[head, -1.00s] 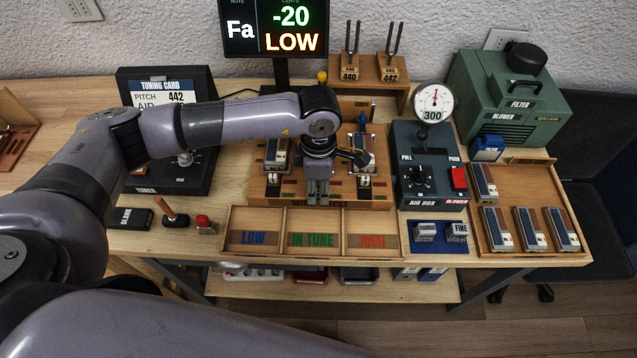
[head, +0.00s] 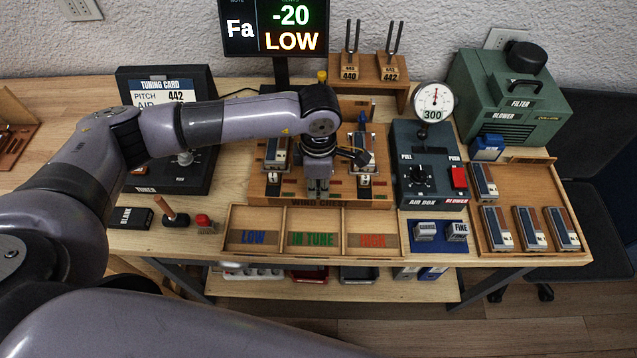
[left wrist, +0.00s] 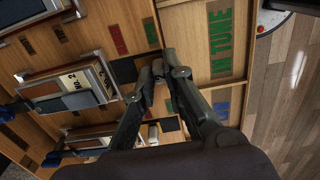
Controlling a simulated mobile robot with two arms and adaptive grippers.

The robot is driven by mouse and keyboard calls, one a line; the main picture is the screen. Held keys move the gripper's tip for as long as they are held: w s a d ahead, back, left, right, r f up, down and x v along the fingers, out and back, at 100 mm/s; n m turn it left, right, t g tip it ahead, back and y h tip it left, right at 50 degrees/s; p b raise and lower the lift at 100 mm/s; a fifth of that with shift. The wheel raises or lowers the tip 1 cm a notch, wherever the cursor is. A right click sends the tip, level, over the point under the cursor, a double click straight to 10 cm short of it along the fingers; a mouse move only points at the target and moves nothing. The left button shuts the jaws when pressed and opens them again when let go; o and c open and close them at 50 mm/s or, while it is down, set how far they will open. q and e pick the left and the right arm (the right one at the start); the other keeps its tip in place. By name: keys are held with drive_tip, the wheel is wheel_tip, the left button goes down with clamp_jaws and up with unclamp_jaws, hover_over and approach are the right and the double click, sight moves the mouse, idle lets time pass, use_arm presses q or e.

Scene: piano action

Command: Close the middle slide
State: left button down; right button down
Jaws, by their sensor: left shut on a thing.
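The wooden wind chest (head: 262,201) stands mid-table, with reed blocks on its left (head: 277,152) and right (head: 361,150). My left gripper (head: 318,188) points down at the middle of its front side and hides most of the middle slide in the head view. In the left wrist view, the fingers (left wrist: 158,72) are closed together on a small dark part at the chest's front, which I take as the middle slide's end. A block marked NO. 2 (left wrist: 72,86) lies on the chest behind it. My right gripper is not in view.
A sorting tray (head: 285,212) marked LOW, IN TUNE and HIGH lies directly in front of the chest. The air box (head: 428,165) with its gauge stands to the right, the tuner (head: 190,172) to the left. The screen reads Fa, -20, LOW.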

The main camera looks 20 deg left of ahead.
use_arm(q)
drive_tip(key=shift+w+a+f+b, duration=0.1)
drive_tip(key=shift+w+b, duration=0.35)
drive_tip(key=shift+b, duration=0.05)
drive_tip(key=w+b, duration=0.1)
drive_tip(key=w+a+b, duration=0.1)
drive_tip(key=w, duration=0.1)
drive_tip(key=shift+s+r, duration=0.1)
drive_tip(key=shift+r, duration=0.15)
drive_tip(key=c, duration=1.7)
unclamp_jaws()
drive_tip(key=shift+f, duration=0.1)
drive_tip(key=shift+o, duration=0.3)
wheel_tip(320, 180, up, 12)
